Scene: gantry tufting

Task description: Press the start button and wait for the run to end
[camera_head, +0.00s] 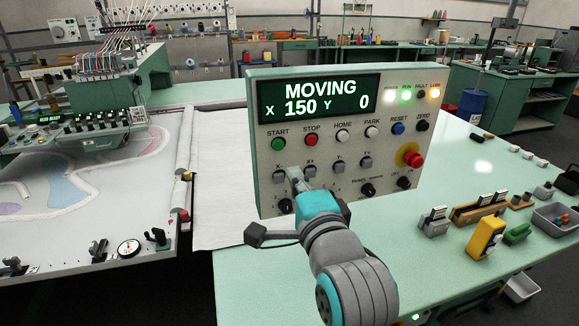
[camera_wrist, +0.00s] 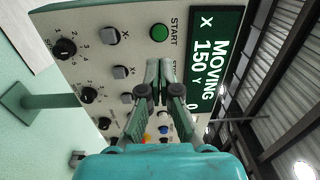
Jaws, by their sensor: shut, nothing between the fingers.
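The control panel (camera_head: 350,142) stands on the green table, and its display (camera_head: 320,97) reads "MOVING", "X 150", "Y 0". The green start button (camera_head: 278,143) is at the panel's left, below the display, uncovered. It also shows in the wrist view (camera_wrist: 159,33), beyond my fingertips. My gripper (camera_head: 297,180) is shut and empty in front of the panel, below and right of the start button. In the wrist view the closed fingers (camera_wrist: 159,68) point at the panel face; I cannot tell if they touch it.
A red emergency knob (camera_head: 411,159) is at the panel's right. A yellow device (camera_head: 485,240), a grey bin (camera_head: 556,218) and small blocks lie on the table to the right. The tufting frame with white cloth (camera_head: 100,215) is at left, under the multi-needle head (camera_head: 85,125).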

